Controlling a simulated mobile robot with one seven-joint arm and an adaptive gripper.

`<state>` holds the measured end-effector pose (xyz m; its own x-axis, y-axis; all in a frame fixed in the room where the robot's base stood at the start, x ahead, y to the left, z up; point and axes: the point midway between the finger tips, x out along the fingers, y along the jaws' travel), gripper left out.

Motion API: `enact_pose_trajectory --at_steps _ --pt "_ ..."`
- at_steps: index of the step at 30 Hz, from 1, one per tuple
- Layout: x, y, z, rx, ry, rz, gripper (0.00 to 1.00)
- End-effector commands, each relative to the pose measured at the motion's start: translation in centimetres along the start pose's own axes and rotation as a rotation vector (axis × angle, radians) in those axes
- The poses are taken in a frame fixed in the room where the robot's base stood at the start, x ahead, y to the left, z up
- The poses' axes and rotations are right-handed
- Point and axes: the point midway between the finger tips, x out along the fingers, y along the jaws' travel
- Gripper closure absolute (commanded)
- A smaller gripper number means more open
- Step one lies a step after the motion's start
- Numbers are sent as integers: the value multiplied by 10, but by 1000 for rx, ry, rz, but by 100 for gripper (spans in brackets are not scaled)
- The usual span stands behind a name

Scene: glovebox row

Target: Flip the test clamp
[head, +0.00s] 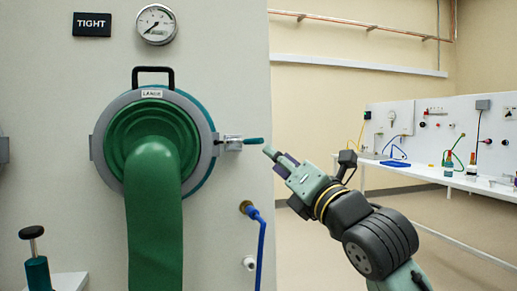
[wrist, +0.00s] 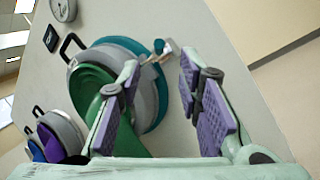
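The test clamp (head: 232,143) is a small silver latch at the right edge of the round green port, with a short teal handle (head: 254,141) pointing right. It also shows in the wrist view (wrist: 165,50), beyond and between my fingertips. My gripper (head: 276,157) is just right of and slightly below the handle tip, apart from it in the head view. In the wrist view my gripper (wrist: 158,73) has its two purple-padded fingers spread wide, with nothing between them. The clamp's hinge is too small to make out.
A green glove sleeve (head: 153,215) hangs from the port, which has a black handle (head: 153,70) on top. A blue hose (head: 261,240) hangs below the clamp. Open floor lies to the right.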

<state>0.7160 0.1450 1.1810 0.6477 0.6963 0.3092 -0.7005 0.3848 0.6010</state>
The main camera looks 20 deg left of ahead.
Motion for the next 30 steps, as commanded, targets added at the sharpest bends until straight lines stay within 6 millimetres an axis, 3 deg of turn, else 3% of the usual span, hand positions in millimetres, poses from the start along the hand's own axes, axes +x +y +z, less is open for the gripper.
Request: enact_pose_trajectory --at_steps 16,21,30 --pt "92 2 0 4 4 -1 68" --pt "104 1 -1 3 3 -1 68" --pt "106 0 -1 2 3 -2 68"
